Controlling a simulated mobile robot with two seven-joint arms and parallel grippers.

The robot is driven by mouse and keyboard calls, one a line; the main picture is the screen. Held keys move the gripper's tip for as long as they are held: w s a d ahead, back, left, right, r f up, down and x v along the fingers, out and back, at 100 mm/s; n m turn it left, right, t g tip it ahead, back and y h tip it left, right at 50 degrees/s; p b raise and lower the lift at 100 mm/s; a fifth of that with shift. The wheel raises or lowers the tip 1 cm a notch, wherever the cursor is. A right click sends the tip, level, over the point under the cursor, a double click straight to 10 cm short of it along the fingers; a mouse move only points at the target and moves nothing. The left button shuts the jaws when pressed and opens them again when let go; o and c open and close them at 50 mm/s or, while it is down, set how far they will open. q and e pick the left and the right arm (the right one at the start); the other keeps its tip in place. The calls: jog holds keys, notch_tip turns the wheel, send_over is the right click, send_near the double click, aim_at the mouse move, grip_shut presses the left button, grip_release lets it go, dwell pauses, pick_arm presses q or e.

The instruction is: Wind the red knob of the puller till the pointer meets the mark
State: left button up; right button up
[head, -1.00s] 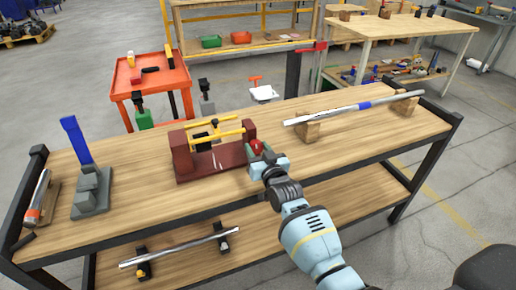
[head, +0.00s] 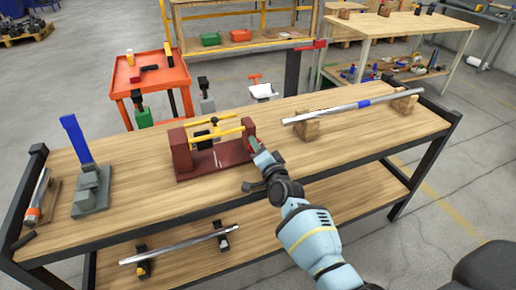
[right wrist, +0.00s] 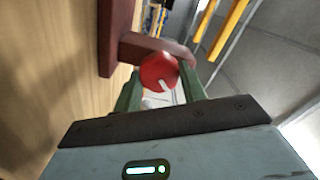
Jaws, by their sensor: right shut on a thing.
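The puller is a dark red frame (head: 181,153) on the bench, with two yellow rods (head: 228,132) and a black block (head: 203,142) between its end plates. A pale mark (head: 218,158) shows on its base; the pointer is too small to make out surely. The red knob (right wrist: 160,71) with a white stripe is at the frame's right end. My right gripper (head: 254,145) is shut on the knob, its green fingers on either side in the right wrist view (right wrist: 161,88). In the head view the fingers mostly hide the knob. My left gripper is not in view.
A long metal rod (head: 340,107) rests on wooden blocks at the right. The bench top (head: 160,205) in front of the puller is clear.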

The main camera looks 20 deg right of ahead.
jog(key=m, duration=0.6)
jog(key=shift+m+b, duration=0.3)
jog(key=shift+b, duration=0.05)
dwell(0.4)
jog(key=o, duration=1)
jog(key=shift+f, duration=0.1)
jog(key=shift+s+d+p, duration=0.1)
jog(key=shift+s+p, duration=0.65)
jog(key=shift+s, duration=3.2)
